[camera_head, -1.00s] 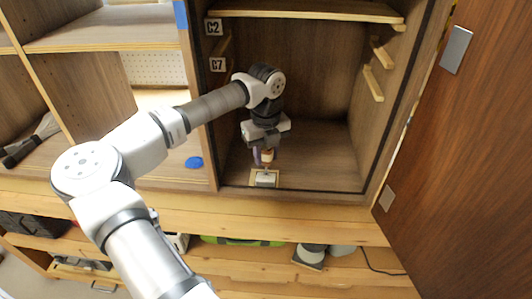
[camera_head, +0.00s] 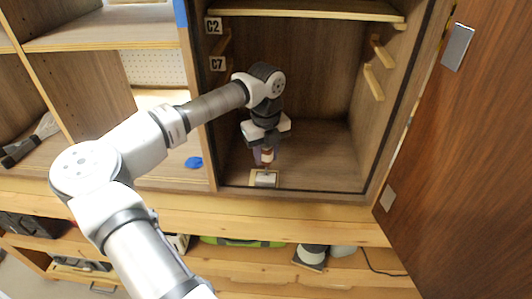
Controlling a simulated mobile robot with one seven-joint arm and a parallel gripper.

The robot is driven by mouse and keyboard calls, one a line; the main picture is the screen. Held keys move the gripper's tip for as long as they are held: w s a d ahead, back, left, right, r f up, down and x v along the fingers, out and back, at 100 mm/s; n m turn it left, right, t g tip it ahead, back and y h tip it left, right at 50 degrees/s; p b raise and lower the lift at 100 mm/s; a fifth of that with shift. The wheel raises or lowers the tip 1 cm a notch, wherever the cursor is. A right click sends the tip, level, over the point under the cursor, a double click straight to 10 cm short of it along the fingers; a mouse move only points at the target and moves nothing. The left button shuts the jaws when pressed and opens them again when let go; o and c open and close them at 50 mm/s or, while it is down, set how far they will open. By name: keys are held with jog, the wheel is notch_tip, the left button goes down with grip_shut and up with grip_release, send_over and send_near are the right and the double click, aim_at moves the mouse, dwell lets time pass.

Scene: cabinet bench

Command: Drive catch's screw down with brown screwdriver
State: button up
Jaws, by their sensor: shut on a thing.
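My gripper (camera_head: 264,152) is inside the open cabinet, near its front edge, pointing down. It is shut on the brown screwdriver (camera_head: 267,156), of which a small brown and pale part shows between the fingers. The catch (camera_head: 265,179) is a small light-grey block on a yellowish plate (camera_head: 254,184) on the cabinet floor, just below the gripper. The screwdriver's tip points down toward the catch; whether it touches the screw is too small to tell. The screw itself cannot be made out.
The cabinet's side wall (camera_head: 210,140) stands close left of the gripper, with a shelf (camera_head: 310,10) above. The cabinet door (camera_head: 470,150) hangs open at the right. A blue object (camera_head: 194,162) lies in the left bay. The cabinet floor right of the catch is clear.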

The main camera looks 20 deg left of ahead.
jog(key=shift+f+b, duration=0.3)
jog(key=shift+f, duration=0.05)
dwell(0.3)
jog(key=m, duration=0.6)
jog(key=shift+m, duration=0.3)
jog(key=m, duration=0.7)
jog(key=shift+d, duration=0.1)
jog(key=m, duration=1.1)
jog(key=shift+f, duration=0.1)
jog(key=m, duration=0.4)
